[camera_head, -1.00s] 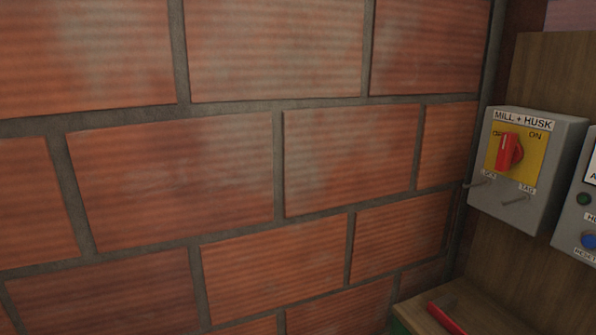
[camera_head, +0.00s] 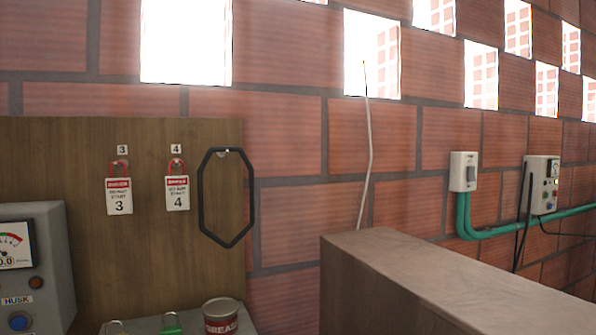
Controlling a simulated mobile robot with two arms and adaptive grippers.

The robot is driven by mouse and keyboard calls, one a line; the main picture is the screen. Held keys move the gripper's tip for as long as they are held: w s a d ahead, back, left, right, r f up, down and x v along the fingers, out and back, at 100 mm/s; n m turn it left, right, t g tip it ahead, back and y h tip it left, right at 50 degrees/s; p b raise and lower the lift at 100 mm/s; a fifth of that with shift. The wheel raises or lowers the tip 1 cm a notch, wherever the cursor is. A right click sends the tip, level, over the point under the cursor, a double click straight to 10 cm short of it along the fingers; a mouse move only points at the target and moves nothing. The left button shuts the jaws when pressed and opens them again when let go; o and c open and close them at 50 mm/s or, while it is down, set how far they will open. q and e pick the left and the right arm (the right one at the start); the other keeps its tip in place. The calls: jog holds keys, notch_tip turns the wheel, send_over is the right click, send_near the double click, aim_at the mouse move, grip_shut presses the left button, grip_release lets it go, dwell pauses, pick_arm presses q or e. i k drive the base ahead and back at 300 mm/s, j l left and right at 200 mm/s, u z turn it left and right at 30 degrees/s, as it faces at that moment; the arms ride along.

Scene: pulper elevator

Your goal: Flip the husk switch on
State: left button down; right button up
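The grey box labelled HUSK (camera_head: 22,300) is cut off at the left edge of the head view. It carries a dial meter (camera_head: 14,245), a small dark red lamp (camera_head: 36,282) and a blue button (camera_head: 19,321). The MILL + HUSK box with the red rotary knob is out of view now. A grey box with a dark switch (camera_head: 464,172) is on the brick wall at the right; I cannot read any label on it. Neither of my grippers shows.
Tags 3 (camera_head: 119,196) and 4 (camera_head: 177,193) and a black hexagonal loop (camera_head: 227,197) hang on the wooden board (camera_head: 70,150). A grease can (camera_head: 220,317) is below. A large brown box-like block (camera_head: 400,250) fills the lower right. Another control box (camera_head: 541,186) is farther right.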

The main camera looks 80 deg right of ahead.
aim_at(471, 177)
jog(key=z, duration=3.65)
jog(key=l+u, duration=0.2)
jog(key=l, duration=0.3)
jog(key=k+l+u, duration=0.2)
jog(key=l, duration=0.3)
jog(key=l+u, duration=0.15)
jog(key=l, duration=0.4)
jog(key=k+l+u, duration=0.2)
jog(key=l, duration=0.25)
jog(key=i+l+u, duration=0.2)
jog(key=l+u, duration=0.25)
jog(key=l, duration=0.35)
jog(key=l+u, duration=0.4)
jog(key=l, duration=0.4)
jog(key=i+l+u, duration=0.35)
jog(key=i+l, duration=0.15)
jog(key=l, duration=0.15)
jog(key=i+l+u, duration=0.2)
jog(key=l, duration=0.2)
